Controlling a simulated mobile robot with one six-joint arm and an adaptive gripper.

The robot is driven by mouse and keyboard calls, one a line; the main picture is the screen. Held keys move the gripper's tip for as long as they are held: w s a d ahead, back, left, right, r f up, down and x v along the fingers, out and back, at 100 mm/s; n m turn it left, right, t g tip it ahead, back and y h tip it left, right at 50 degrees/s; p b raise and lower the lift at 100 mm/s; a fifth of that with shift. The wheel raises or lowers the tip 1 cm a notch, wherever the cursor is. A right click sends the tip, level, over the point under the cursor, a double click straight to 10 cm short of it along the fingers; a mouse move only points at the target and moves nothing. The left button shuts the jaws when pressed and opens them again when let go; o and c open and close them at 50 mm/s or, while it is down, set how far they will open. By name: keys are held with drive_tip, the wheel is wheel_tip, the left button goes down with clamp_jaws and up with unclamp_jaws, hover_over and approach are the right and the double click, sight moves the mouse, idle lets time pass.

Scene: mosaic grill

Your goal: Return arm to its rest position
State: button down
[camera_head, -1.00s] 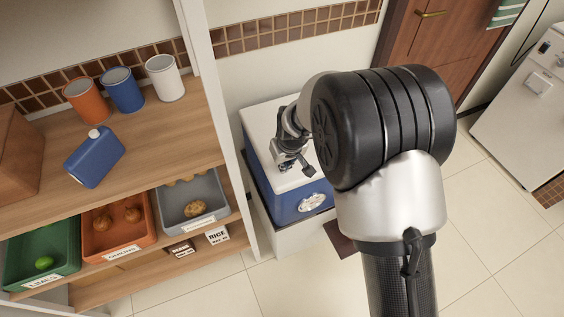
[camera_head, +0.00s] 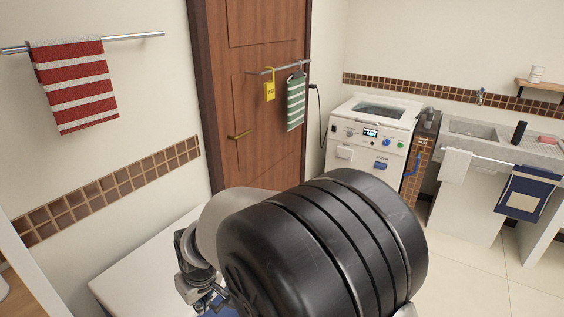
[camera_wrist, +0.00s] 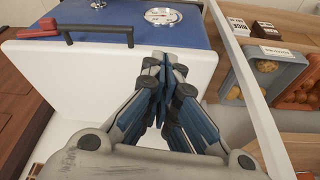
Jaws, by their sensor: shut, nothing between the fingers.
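My gripper (camera_wrist: 163,68) is in the middle of the wrist view, its fingers together with nothing between them. In the head view my arm's large black joint fills the lower middle.
In the wrist view, a shelf with an orange bin (camera_wrist: 300,85) and a grey bin (camera_wrist: 248,73) stands at the right. In the head view are a brown door (camera_head: 262,150), a white washing machine (camera_head: 372,135) and a sink (camera_head: 480,132). Floor shows free at the lower right.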

drive_tip(key=s+d+r+m+t+h, duration=0.1)
drive_tip(key=s+d+r+m, duration=0.1)
drive_tip(key=d+r, duration=0.65)
drive_tip(key=s+d+r+m, duration=0.2)
drive_tip(key=d+r, duration=0.3)
drive_tip(key=d, duration=0.6)
drive_tip(key=s+d+r+m+h, duration=0.1)
drive_tip(key=s+d+m, duration=0.2)
drive_tip(key=s+d, duration=0.4)
drive_tip(key=s+d+r+m+t, duration=0.1)
drive_tip(key=s+d+m, duration=0.1)
drive_tip(key=s+d, duration=0.6)
drive_tip(key=shift+s+r+m+h, duration=0.25)
drive_tip(key=shift+s+m+h, duration=0.05)
drive_tip(key=shift+m+h, duration=0.1)
